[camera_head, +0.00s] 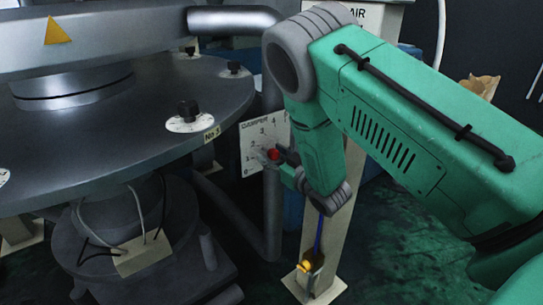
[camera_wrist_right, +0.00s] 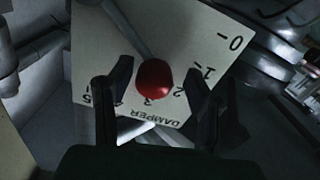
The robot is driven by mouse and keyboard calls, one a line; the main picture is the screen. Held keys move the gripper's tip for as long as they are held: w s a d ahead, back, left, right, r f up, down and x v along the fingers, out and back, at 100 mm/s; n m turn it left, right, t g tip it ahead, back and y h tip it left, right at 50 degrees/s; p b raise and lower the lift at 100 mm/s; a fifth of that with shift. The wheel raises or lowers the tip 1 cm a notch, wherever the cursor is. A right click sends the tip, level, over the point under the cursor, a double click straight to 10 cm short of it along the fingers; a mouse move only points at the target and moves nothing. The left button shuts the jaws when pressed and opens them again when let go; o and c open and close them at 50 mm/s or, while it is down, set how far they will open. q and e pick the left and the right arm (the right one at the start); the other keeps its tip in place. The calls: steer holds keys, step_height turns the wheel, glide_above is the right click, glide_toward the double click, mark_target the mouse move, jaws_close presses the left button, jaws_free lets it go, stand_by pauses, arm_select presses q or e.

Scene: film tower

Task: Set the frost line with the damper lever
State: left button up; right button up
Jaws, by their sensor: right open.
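The damper lever is a grey rod (camera_wrist_right: 125,28) with a red knob (camera_wrist_right: 153,81). Its white scale plate (camera_wrist_right: 205,50), marked DAMPER, appears upside down in the right wrist view; the knob appears over it near the 2 and 3. In the head view the plate (camera_head: 252,136) and red knob (camera_head: 273,154) are beside the round table. My right gripper (camera_wrist_right: 161,82) is open, its two dark fingers on either side of the knob, with visible gaps. In the head view the right gripper (camera_head: 285,160) is at the knob, partly hidden. My left gripper is out of view.
A round grey metal table (camera_head: 90,145) with black knobs fills the left. A grey vertical pipe (camera_head: 273,210) stands just below the plate. A pale post (camera_head: 335,235) with a yellow-tipped blue handle stands behind my right arm.

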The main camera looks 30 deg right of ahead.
steer(key=shift+d+f, duration=0.1)
steer(key=shift+d, duration=0.15)
steer(key=shift+c, duration=1.2)
steer(key=shift+d, duration=0.3)
jaws_close()
steer(key=shift+a+f, duration=0.25)
steer(key=shift+a, duration=0.15)
steer(key=shift+s+a+f+n, duration=0.1)
steer(key=shift+a+f+n, duration=0.2)
steer(key=shift+n, duration=0.3)
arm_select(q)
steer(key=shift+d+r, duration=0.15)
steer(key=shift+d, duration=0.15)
arm_select(e)
steer(key=shift+a+f+n, duration=0.15)
steer(key=shift+f+n, duration=0.6)
steer(key=shift+n, duration=0.45)
steer(key=shift+o, duration=1.2)
jaws_free()
